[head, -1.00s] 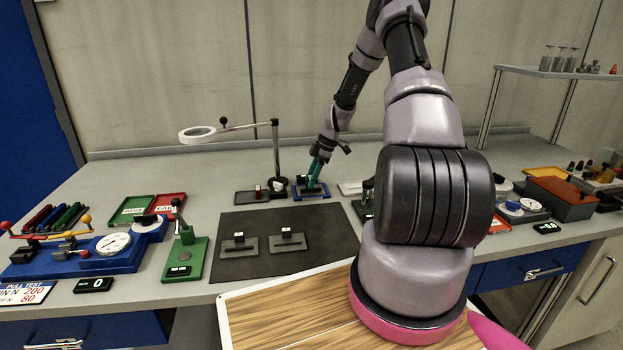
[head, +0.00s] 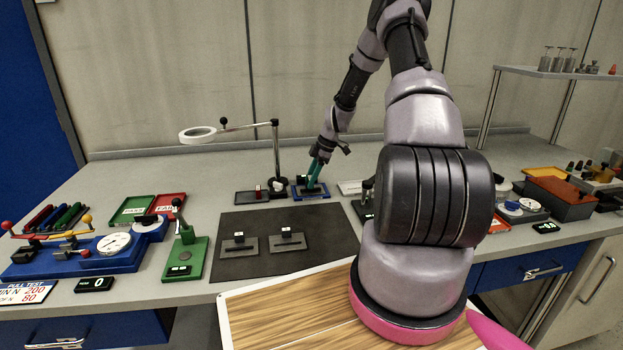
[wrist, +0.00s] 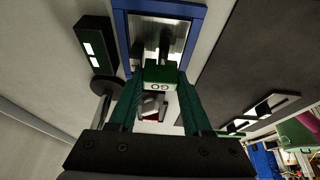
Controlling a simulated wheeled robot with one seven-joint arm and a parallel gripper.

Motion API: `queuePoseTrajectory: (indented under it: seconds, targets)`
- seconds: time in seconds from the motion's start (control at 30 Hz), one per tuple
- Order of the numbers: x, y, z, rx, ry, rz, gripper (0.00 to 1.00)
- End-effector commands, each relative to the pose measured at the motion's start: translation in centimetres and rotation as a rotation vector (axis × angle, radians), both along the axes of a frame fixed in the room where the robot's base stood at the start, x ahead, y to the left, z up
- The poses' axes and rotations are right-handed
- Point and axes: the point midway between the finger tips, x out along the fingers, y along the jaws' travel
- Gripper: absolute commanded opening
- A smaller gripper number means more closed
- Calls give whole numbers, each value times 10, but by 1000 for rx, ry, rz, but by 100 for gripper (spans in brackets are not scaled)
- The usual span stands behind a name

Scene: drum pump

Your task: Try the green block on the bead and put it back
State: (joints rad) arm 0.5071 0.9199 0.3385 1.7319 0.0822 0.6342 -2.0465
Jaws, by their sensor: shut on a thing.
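My gripper (head: 313,186) is at the blue-framed tray (head: 327,194) behind the dark mat. In the wrist view its green fingers (wrist: 160,78) are shut on the green block (wrist: 160,74), which has a white face marked "GO". The block is over the metal floor of the blue-framed tray (wrist: 200,12); I cannot tell whether it touches it. Two grey workpieces, the left one (head: 238,246) and the right one (head: 292,242), lie on the mat, each with a small white-marked block. The bead itself is too small to make out.
A ring lamp on a stand (head: 275,150) rises just left of my gripper. A small black display (wrist: 96,44) is behind the blue-framed tray. The mat (head: 240,270) has free room around the workpieces.

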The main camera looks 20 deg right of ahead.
Motion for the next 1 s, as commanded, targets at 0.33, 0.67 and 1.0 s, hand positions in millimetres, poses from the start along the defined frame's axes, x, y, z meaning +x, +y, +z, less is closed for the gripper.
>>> queuePoseTrajectory:
  seconds: [0.33, 0.67, 1.0]
  targets:
    - [-14, -2, -22, -1, 34, 1, 0]
    - [-14, -2, -25, -1, 34, 1, 0]
    - [-15, -2, -29, -1, 34, 1, 0]
